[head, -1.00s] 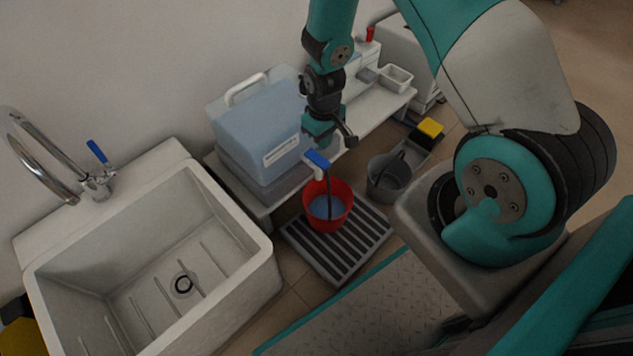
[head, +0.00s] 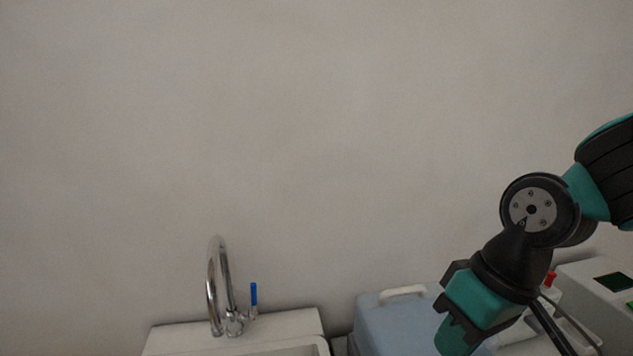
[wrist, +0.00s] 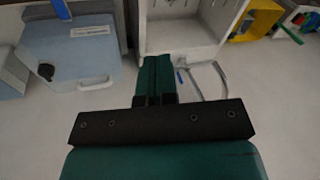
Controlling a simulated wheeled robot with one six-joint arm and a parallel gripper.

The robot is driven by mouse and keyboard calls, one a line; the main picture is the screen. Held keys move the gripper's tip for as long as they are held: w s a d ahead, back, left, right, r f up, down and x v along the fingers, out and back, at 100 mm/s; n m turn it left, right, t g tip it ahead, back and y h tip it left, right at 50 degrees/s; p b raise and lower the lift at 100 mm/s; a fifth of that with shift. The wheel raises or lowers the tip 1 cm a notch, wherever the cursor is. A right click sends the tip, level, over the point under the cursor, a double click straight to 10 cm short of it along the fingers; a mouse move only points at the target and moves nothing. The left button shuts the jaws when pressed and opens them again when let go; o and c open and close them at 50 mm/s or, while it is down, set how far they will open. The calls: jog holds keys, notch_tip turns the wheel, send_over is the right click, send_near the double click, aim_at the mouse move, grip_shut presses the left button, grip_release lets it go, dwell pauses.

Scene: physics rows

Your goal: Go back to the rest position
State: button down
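My gripper (head: 457,338) is raised at the lower right of the head view, pointing down and left in front of the wall. In the wrist view its two teal fingers (wrist: 155,75) lie side by side with only a thin line between them. The gripper is shut, and nothing shows held in it. The fingertips point toward the sink's edge in that view.
A sink (wrist: 185,28) with a curved tap (head: 222,285) and blue lever (head: 253,294) stands at the lower left. A blue container (head: 385,325) with a white handle stands beside it. A white device (head: 600,290) is at the right. The wall above is bare.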

jog(key=s+a+r+n, duration=0.1)
jog(key=s+r, duration=0.3)
jog(key=s, duration=0.3)
notch_tip(320, 180, up, 34)
jog(key=p, duration=3.3)
jog(key=shift+s+f+p, duration=0.2)
jog(key=shift+s+p, duration=0.05)
jog(key=shift+p, duration=0.05)
jog(key=shift+f, duration=0.1)
